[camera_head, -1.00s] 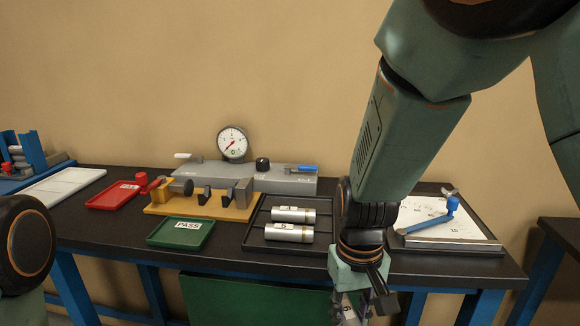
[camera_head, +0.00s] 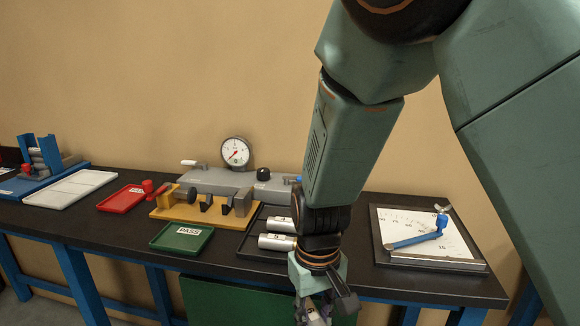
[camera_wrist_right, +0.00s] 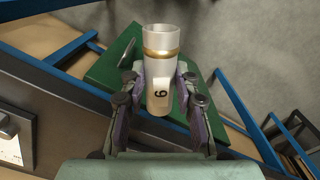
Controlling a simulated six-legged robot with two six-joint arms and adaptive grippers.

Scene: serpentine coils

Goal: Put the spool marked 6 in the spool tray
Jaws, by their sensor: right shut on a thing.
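The spool marked 6 (camera_wrist_right: 161,62) is a pale cylinder with a gold band and a label. In the right wrist view it sits between the fingers of my right gripper (camera_wrist_right: 160,95), which is shut on it. In the head view my right gripper (camera_head: 322,308) is at the front edge of the bench, and the spool in it is mostly hidden. The black spool tray (camera_head: 250,246) lies just behind, partly covered by my right arm. Two silver spools (camera_head: 277,242) lie in it, one behind the other. My left gripper is not in view.
A green PASS tray (camera_head: 160,238), a yellow fixture (camera_head: 180,212) and a red tray (camera_head: 118,202) stand left of the spool tray. A grey gauge unit (camera_head: 210,178) is behind. A white plate with a blue lever (camera_head: 415,240) lies to the right.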

